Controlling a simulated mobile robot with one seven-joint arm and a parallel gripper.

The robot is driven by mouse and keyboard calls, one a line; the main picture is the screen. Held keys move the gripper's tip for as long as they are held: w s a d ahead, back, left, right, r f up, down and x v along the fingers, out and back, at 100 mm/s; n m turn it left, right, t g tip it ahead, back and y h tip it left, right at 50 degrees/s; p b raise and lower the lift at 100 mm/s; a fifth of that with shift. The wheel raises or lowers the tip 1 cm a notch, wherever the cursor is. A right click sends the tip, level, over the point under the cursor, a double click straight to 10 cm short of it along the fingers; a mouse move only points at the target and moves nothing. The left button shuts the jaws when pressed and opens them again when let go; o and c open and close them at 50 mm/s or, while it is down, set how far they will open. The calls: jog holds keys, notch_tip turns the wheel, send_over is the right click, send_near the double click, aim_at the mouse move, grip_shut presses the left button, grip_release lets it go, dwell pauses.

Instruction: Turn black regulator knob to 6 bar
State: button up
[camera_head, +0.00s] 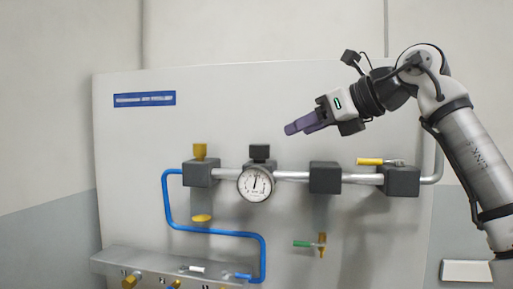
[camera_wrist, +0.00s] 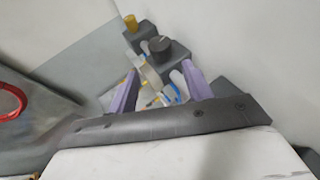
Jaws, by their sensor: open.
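The black regulator knob (camera_head: 260,152) sits on top of a dark block in the pipe line. A round white gauge (camera_head: 255,184) is on the front of that block; its needle points roughly upward, but the numbers are too small to read. My gripper (camera_head: 290,129) is above and to the right of the knob, apart from it, with its purple fingers pointing left and slightly down. In the wrist view the dark round knob (camera_wrist: 160,45) lies beyond the fingertips. The two purple fingers of the gripper (camera_wrist: 160,86) are spread apart with nothing held between them.
A block with a yellow knob (camera_head: 200,151) is left of the regulator. A dark block (camera_head: 325,178) and a yellow-handled valve (camera_head: 370,161) are to the right. A blue hose (camera_head: 215,231) loops below. A grey ledge with fittings (camera_head: 150,262) is lower left.

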aim_at(263, 145)
jog(key=p+x, duration=0.3)
jog(key=x, duration=0.9)
jog(key=shift+w+a+f, duration=0.2)
jog(key=shift+a, duration=0.05)
jog(key=shift+c, duration=0.3)
jog(key=c, duration=0.6)
jog(key=shift+f+m+t+h+b, duration=0.25)
jog(key=shift+m+t+h+b, duration=0.3)
jog(key=shift+b, duration=0.6)
jog(key=shift+c, duration=0.2)
jog(key=shift+m+t+h+b, duration=0.45)
jog(key=shift+m+h+b, duration=0.2)
jog(key=shift+m+b, duration=0.1)
jog(key=shift+r+m, duration=0.25)
jog(key=shift+m, duration=0.05)
